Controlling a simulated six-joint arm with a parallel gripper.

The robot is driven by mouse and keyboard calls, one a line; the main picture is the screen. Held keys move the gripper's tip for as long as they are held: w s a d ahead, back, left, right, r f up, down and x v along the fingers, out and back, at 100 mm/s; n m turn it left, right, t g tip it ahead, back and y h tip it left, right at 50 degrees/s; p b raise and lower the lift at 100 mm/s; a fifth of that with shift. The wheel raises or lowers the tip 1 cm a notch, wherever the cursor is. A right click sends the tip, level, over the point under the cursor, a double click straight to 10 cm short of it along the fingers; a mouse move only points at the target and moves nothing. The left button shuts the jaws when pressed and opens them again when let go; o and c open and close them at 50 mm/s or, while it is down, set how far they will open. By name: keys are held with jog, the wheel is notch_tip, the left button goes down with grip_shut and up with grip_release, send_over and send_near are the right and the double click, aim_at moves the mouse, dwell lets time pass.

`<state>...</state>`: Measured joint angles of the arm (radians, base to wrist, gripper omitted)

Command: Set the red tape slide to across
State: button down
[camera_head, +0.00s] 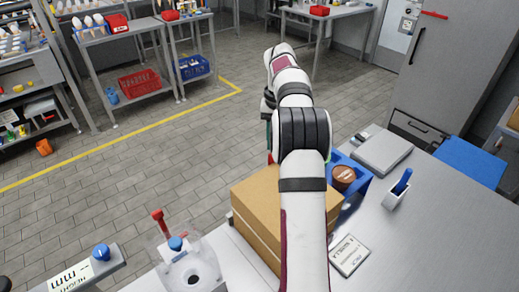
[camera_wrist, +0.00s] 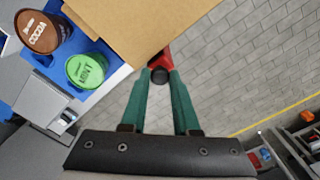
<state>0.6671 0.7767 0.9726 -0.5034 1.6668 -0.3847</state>
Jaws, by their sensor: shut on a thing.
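In the wrist view, the two green fingers of my gripper (camera_wrist: 160,77) close in on a dark round end of a red piece (camera_wrist: 167,59), which looks like the red tape slide. The gripper is shut on it, at the edge of a cardboard box (camera_wrist: 140,22). Most of the red piece is hidden by the fingers and the box, so I cannot tell which way it is set. In the head view, the box (camera_head: 258,215) stands on the bench beneath my arm, and the gripper is mostly hidden behind the arm.
A blue tray (camera_wrist: 66,52) beside the box holds a brown cocoa tin (camera_wrist: 38,36) and a green mint tin (camera_wrist: 84,70). Tiled floor lies beyond the bench.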

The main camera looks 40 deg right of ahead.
jog(key=shift+d, duration=0.95)
jog(key=c, duration=0.7)
grip_release()
jog(key=shift+o, duration=0.2)
notch_tip(320, 180, up, 8)
jog(key=shift+f, duration=0.25)
